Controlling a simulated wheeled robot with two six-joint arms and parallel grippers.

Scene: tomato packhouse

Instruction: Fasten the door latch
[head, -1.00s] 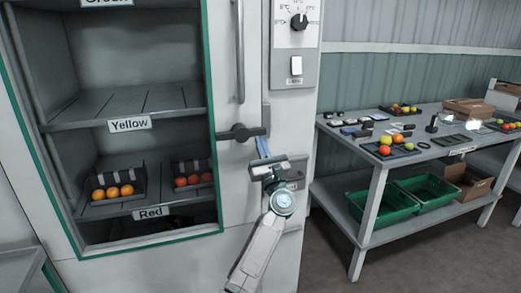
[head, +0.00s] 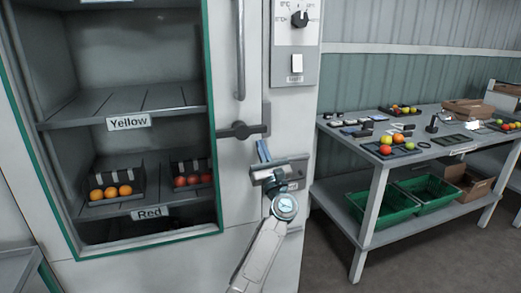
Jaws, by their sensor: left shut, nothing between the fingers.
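The dark door latch (head: 240,130) is a bar on a round hub on the pale cabinet door (head: 235,185). It lies about level, its right end reaching over the door's right edge to the frame. My left gripper (head: 263,150) is shut and empty, its blue fingers pointing up just below the latch's right end. A small gap seems to show between fingertips and bar. My gripper body covers part of the grey plate on the frame behind it. My right gripper is not in view.
A vertical handle (head: 240,50) is above the latch. A control panel with a dial (head: 299,20) and a switch (head: 296,65) is to the right. A table (head: 365,160) with tomatoes and green crates (head: 380,207) stands further right. Shelves of fruit show through the door window.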

